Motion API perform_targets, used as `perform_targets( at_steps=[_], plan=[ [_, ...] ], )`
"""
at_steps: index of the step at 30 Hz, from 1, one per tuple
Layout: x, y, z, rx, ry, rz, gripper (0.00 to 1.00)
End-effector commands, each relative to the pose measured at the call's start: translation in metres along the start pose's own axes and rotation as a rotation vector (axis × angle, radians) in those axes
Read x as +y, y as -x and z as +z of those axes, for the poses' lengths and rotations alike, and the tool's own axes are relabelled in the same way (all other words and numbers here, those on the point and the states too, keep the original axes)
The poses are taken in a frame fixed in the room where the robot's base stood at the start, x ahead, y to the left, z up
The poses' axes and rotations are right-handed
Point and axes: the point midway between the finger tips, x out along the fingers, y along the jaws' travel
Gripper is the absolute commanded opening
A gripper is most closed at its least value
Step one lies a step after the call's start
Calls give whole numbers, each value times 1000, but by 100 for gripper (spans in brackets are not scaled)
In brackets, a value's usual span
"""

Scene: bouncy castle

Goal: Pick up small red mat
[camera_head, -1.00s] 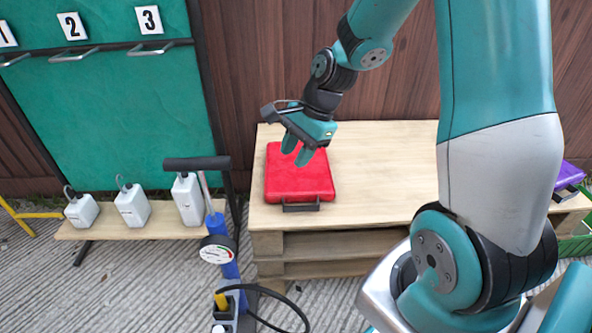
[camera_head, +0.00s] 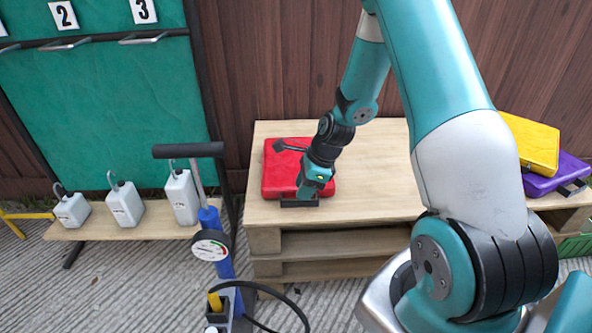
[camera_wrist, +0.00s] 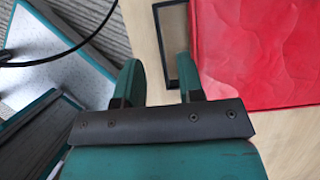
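The small red mat (camera_head: 281,170) lies flat on the wooden pallet table, with its dark handle (camera_head: 298,203) on the front edge. My gripper (camera_head: 307,194) points down over the mat's front edge, at the handle, and hides part of both. In the wrist view the red mat (camera_wrist: 260,50) fills the right side. My gripper (camera_wrist: 158,62) is open there, fingers apart with nothing held. The handle loop (camera_wrist: 160,25) lies by the fingertips; the right finger overlaps it and the left finger is outside it. I cannot tell whether they touch.
The pallet table (camera_head: 385,170) is bare right of the red mat. A yellow mat (camera_head: 532,145) rests on a purple one (camera_head: 560,175) at the far right. A blue pump with a gauge (camera_head: 210,246) stands front left. White weights (camera_head: 125,205) stand on a low bench.

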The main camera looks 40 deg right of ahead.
Motion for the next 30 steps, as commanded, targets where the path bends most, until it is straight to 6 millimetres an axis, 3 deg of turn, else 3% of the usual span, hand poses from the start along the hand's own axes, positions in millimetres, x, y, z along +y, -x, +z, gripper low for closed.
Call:
perform_targets(
  at_steps=[13, 28, 30],
  plan=[
    [0, -52, -12, 0, 0, 1, 35],
    [0, -53, -11, 0, 0, 0, 35],
    [-1, -53, -11, 0, 0, -1, 21]
  ],
)
